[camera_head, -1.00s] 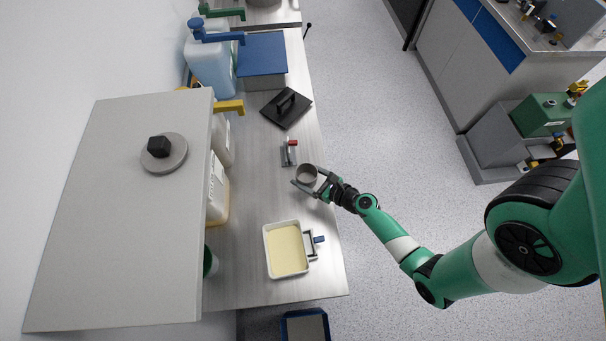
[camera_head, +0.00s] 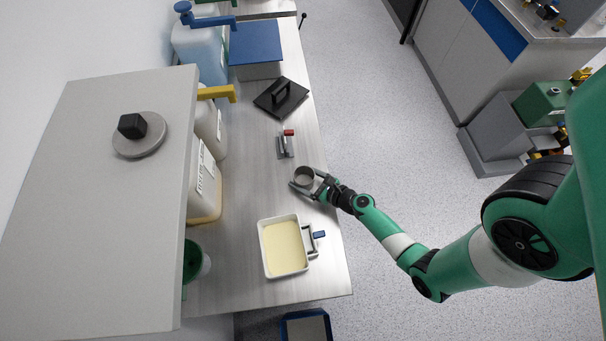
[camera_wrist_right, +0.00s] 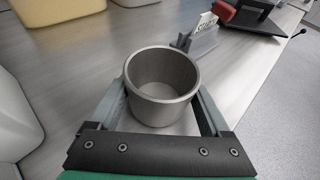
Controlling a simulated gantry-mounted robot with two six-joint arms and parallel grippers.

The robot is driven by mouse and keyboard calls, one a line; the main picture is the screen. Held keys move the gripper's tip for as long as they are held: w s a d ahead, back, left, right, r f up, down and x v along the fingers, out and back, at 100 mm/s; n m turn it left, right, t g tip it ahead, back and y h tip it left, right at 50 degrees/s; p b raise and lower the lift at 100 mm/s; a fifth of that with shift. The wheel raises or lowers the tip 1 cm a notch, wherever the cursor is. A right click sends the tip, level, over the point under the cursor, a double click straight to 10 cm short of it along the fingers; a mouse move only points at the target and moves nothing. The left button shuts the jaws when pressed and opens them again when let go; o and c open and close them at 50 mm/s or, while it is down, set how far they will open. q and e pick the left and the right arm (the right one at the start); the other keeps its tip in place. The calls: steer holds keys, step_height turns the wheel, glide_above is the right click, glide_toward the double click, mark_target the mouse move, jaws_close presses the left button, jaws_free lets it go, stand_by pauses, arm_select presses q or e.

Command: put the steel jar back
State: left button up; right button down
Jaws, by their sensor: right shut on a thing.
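The steel jar (camera_head: 305,176) is a small grey open cup near the right edge of the bench. It looks empty inside. My right gripper (camera_head: 308,185) is shut on it, with one finger on each side. In the right wrist view the jar (camera_wrist_right: 161,85) stands upright between the two fingers (camera_wrist_right: 163,108). I cannot tell whether its base touches the bench. My left gripper is not in view.
A cream-filled white tray (camera_head: 284,247) lies nearer on the bench (camera_head: 240,255). A small grey holder with a red part (camera_head: 285,145) and a black plate with a handle (camera_head: 281,97) stand beyond the jar. A grey shelf (camera_head: 90,220) overhangs the left side, above jugs (camera_head: 205,180).

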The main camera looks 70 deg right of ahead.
steer(key=shift+f, duration=0.2)
jaws_free()
steer(key=shift+r, duration=0.1)
steer(key=shift+r, duration=0.25)
steer(key=p+v, duration=0.1)
steer(key=v, duration=1)
steer(key=shift+d+f+p, duration=0.15)
steer(key=shift+f+p, duration=0.05)
steer(key=shift+p, duration=0.15)
steer(key=shift+s+a+r, duration=0.2)
steer(key=shift+s+a, duration=0.05)
steer(key=shift+s, duration=0.25)
